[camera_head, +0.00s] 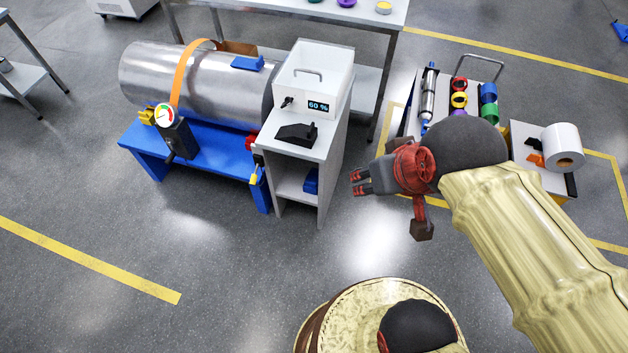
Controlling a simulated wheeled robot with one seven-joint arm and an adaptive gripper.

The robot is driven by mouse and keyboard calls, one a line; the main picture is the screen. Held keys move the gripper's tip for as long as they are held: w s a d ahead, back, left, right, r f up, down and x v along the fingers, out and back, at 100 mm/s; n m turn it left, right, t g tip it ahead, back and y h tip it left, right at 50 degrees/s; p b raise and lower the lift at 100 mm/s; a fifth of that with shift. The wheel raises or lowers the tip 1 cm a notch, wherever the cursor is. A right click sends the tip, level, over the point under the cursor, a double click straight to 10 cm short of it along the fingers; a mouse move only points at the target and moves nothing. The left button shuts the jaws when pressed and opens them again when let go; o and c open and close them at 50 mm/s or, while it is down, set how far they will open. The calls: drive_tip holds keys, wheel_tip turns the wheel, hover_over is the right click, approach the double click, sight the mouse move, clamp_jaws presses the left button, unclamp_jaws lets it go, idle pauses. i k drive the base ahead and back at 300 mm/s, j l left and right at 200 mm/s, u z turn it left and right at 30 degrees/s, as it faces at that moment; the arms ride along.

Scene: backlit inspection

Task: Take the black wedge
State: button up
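A black wedge-like piece (297,135) lies on the light grey top of a small cabinet (327,143), in front of a white box with a display. A smaller black piece (534,142) lies on the cart at the right, beside an orange piece; its shape is too small to tell. My gripper (356,182) hangs in the air to the right of the cabinet and points left. It is apart from the black wedge-like piece and no object shows in it. The gap between its fingertips is too small to judge.
The white box (315,80) reads 60 % and stands behind the wedge-like piece. A metal cylinder (150,82) lies on a blue stand (213,160) at the left. A cart with coloured rings (459,99) and a white roll (562,147) stand right. The front floor is clear.

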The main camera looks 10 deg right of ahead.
sight(300, 135)
drive_tip(key=i+l+u, duration=0.1)
drive_tip(key=i+u, duration=0.25)
drive_tip(key=i+l+u, duration=0.15)
drive_tip(key=u, duration=0.25)
